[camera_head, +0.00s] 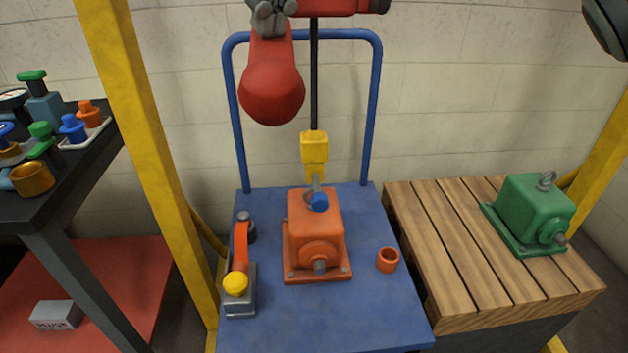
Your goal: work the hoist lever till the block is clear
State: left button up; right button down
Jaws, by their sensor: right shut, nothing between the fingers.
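The red hoist (335,6) hangs at the top, cut off by the picture edge, with a grey lobed knob (272,14). Its red lever (271,88) points down toward me, with a rounded thick end. A dark line runs down to a yellow hook block (314,147). I cannot tell whether hook and eye are joined. The motor appears to sit on the blue cart. My right gripper (608,27) is shut and empty, only partly in view at top right, away from the lever. My left gripper is out of view.
The blue cart (300,325) also holds an orange-handled tool (240,250) and an orange cup (387,260). A green motor (535,210) stands on a slatted wooden bench (455,285). Yellow posts (150,150) flank the cart. A dark table (75,195) with tagged parts is at left.

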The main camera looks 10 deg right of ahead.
notch_tip(320, 180, up, 6)
jog(key=p, duration=0.6)
jog(key=shift+w, duration=0.1)
notch_tip(320, 180, up, 7)
jog(key=p, duration=0.1)
jog(key=shift+w, duration=0.3)
jog(key=shift+r, duration=0.15)
notch_tip(320, 180, up, 7)
dwell(0.4)
dwell(0.3)
